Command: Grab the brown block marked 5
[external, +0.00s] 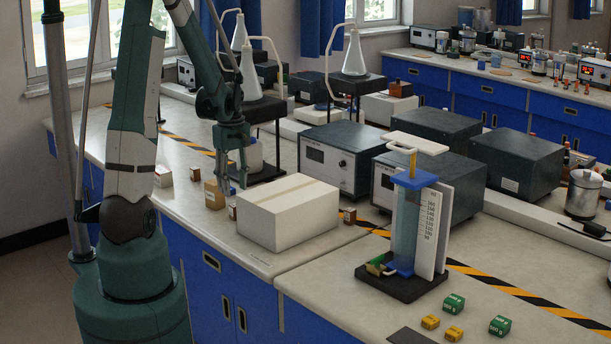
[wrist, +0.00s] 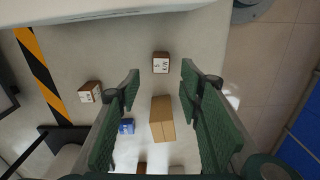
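My gripper (external: 232,178) points down over the bench behind the white carton; its green fingers are spread with nothing held between them in the wrist view (wrist: 160,80). A small brown block with a white marked face (wrist: 160,62) lies between the fingertips in that view, apart from both. Another brown block with a white marked face (wrist: 90,92) lies to the left, outside the left finger. I cannot read for sure which one bears a 5. In the external view small brown blocks sit near the carton's left end (external: 232,211), further back (external: 195,174) and at its right (external: 349,215).
A tan box (wrist: 162,118) stands below the marked block, also seen left of the carton (external: 213,195). A small blue block (wrist: 126,126) is beside it. The white carton (external: 288,212) and the dark stand (external: 265,145) crowd the gripper. The bench edge is close.

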